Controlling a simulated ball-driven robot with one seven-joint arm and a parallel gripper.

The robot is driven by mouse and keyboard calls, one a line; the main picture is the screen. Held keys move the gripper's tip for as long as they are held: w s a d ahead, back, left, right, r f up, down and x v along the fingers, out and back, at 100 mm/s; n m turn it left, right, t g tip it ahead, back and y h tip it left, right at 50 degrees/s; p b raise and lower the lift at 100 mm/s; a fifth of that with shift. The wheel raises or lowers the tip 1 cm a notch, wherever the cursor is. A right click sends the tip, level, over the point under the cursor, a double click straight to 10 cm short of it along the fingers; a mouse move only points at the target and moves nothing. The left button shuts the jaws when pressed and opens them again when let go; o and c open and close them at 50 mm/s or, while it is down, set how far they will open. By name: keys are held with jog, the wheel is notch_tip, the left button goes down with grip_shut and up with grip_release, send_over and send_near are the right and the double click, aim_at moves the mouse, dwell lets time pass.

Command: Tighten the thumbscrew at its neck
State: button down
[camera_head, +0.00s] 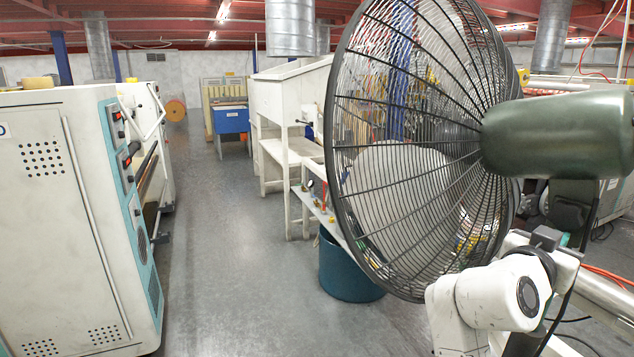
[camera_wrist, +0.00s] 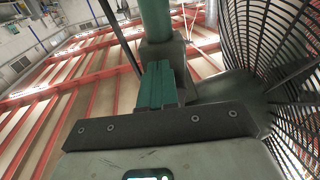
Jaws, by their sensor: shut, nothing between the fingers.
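The fan (camera_head: 430,130) stands at the right of the head view, with a dark wire cage and a green motor housing (camera_head: 560,135). Its neck, below the housing, is partly hidden by my white arm (camera_head: 500,290). In the wrist view the cage (camera_wrist: 275,60) is at the right, and a dark block and green post (camera_wrist: 155,20) are at the upper middle. My gripper (camera_wrist: 160,66) is shut and empty, its teal fingers pointing at that block; I cannot tell if they touch it. I cannot make out the thumbscrew in either view.
A white cabinet machine (camera_head: 55,220) stands at the left, with a clear grey floor aisle (camera_head: 240,270) beside it. A white workbench (camera_head: 285,150) and a blue bin (camera_head: 345,270) stand behind the fan. Cables and rails lie at the lower right.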

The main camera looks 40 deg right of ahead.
jog(key=shift+w+a+b, duration=0.25)
jog(key=shift+w+b, duration=0.25)
jog(key=shift+w, duration=0.2)
jog(key=shift+w+r, duration=0.15)
jog(key=shift+w, duration=0.15)
jog(key=shift+b, duration=0.35)
jog(key=a+b, duration=0.1)
jog(key=a, duration=0.5)
jog(key=shift+w+f, duration=0.2)
jog(key=shift+f, duration=0.2)
dwell(0.3)
